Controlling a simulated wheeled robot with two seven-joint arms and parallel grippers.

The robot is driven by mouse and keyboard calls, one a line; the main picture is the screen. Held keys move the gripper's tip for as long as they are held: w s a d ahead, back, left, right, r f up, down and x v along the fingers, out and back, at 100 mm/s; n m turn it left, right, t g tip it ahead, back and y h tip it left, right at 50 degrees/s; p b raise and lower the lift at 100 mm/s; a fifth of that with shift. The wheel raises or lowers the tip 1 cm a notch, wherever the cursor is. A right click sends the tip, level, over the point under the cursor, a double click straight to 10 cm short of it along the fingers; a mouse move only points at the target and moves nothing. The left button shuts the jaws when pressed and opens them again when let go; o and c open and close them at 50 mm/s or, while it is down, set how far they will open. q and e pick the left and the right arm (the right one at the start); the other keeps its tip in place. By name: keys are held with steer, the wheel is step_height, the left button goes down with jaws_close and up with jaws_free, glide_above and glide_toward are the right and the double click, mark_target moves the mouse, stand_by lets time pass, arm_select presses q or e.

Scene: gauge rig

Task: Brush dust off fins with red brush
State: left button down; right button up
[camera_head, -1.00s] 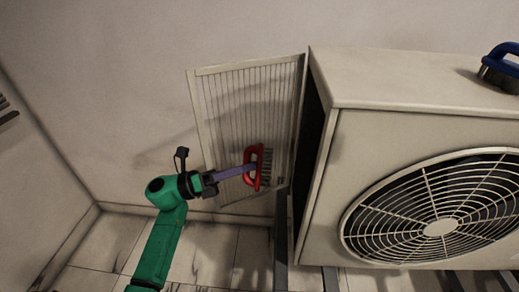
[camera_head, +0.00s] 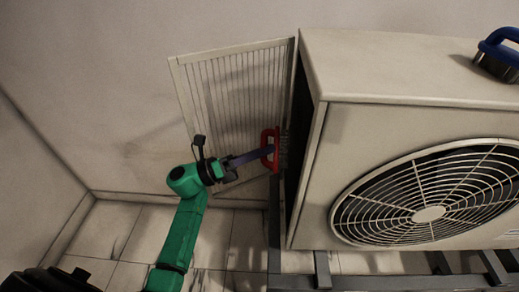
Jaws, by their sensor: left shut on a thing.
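The red brush (camera_head: 268,148) is held upright by my left gripper (camera_head: 250,157), which is shut on its handle. Its grey bristles point right, toward the open dark side of the white outdoor unit (camera_head: 400,75). The bristles are at or very near that opening; I cannot tell whether they touch the fins inside. The fins and any dust on them are hidden in the dark. A slatted panel (camera_head: 235,95) stands open behind the brush. My right gripper is not in view.
A blue brush (camera_head: 498,52) lies on top of the unit at the right. The round fan grille (camera_head: 430,205) faces front. Metal stand rails (camera_head: 350,283) run below the unit. The tiled floor at left is free.

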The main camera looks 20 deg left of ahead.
arm_select(q)
steer(key=shift+d, duration=0.1)
stand_by(0.3)
steer(key=shift+w+d, duration=0.2)
steer(key=shift+d, duration=0.6)
steer(key=shift+r, duration=0.15)
